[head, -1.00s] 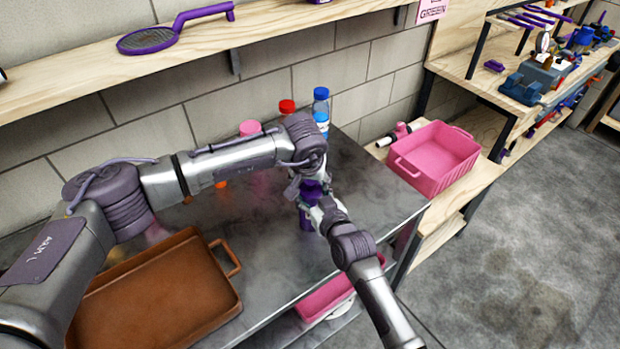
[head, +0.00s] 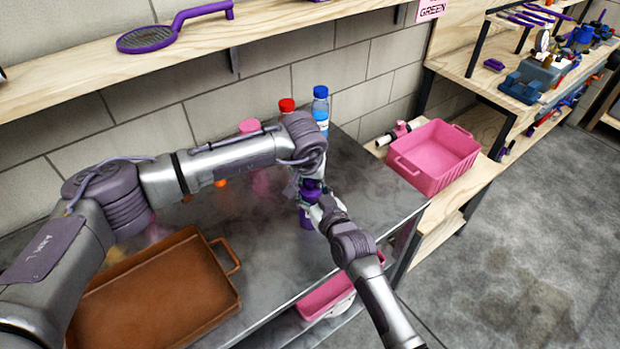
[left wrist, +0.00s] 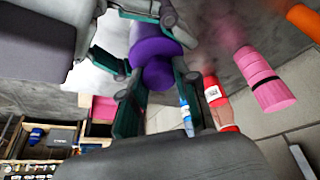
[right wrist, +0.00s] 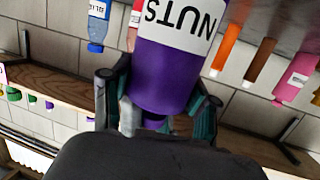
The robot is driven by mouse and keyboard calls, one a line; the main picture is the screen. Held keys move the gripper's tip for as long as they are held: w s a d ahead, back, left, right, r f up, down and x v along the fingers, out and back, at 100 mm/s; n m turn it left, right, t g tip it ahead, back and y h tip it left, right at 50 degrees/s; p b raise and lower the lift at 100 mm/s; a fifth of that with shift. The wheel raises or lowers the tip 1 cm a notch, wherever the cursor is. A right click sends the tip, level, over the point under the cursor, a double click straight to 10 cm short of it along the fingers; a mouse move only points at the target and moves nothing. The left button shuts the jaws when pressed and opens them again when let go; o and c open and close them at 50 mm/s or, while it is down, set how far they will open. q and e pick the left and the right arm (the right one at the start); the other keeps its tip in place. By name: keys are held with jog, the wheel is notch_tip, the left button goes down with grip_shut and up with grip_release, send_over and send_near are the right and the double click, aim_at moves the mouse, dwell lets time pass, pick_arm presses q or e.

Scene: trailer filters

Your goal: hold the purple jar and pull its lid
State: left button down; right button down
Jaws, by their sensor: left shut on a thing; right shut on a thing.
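The purple jar (head: 307,222) is upright over the metal table, held between my two grippers. My left gripper (left wrist: 158,84) is shut on its purple lid (left wrist: 158,73) from above, with one finger on each side. My right gripper (head: 318,207) is shut around the jar's body from the front. In the right wrist view the jar (right wrist: 165,80) appears upside down, with a white NUTS label. Only a sliver of the lid shows there. I cannot tell whether lid and jar are apart.
A brown tray (head: 226,300) lies at the left of the metal table (head: 268,250). Blue-capped (head: 320,105), red-capped (head: 287,105) and pink (head: 249,127) containers stand along the wall. A pink bin (head: 437,176) is on the right; a wooden shelf (head: 290,25) runs above.

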pick_arm(q)
jog(key=shift+r, duration=0.15)
jog(key=shift+r, duration=0.95)
jog(key=shift+r, duration=2)
pick_arm(e)
jog(key=shift+c, duration=1.1)
grip_release()
jog(key=v, duration=1.2)
